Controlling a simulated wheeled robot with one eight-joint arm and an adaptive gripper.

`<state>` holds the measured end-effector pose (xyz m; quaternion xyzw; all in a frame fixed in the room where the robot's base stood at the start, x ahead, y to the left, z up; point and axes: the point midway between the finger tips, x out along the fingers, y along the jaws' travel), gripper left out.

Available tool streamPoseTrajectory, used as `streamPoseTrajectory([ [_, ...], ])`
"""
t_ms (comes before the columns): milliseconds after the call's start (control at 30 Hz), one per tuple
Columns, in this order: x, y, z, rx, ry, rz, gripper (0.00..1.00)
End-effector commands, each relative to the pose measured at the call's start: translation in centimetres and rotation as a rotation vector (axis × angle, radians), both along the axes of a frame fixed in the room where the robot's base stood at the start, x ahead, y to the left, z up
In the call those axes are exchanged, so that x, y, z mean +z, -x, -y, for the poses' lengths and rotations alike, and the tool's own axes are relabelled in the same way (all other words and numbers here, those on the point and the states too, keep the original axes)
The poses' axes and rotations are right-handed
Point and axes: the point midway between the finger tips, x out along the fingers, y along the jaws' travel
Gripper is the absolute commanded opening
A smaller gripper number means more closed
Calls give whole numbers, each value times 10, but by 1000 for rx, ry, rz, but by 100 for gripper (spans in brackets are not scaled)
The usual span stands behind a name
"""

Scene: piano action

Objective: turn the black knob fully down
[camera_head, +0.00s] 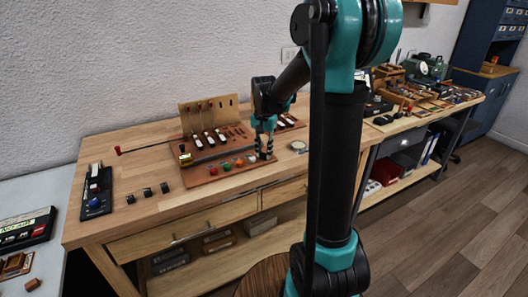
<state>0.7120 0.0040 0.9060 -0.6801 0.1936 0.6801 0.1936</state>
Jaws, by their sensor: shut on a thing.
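A brown wooden board (196,180) with a row of coloured knobs lies on the bench: a red knob (213,171), a green knob (227,167), an orange knob (239,163) and a blue knob (251,159). My gripper (265,152) points down at the right end of this row, just right of the blue knob. Its fingers are shut on the black knob there. The fingers hide most of the black knob, so its turn position cannot be seen.
Behind the knobs stands a piano action model with upright hammers (209,138) and a tan back panel (190,109). A black device (97,192) and small black blocks (148,192) are at the left. My arm hides the right middle.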

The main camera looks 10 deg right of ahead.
Motion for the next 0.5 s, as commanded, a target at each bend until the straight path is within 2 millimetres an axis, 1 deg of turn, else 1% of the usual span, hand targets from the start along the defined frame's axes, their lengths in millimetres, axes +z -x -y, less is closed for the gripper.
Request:
streamPoseTrajectory([
  [267, 0, 0, 0, 88, 0, 0, 0],
  [500, 0, 0, 0, 273, 0, 0, 0],
])
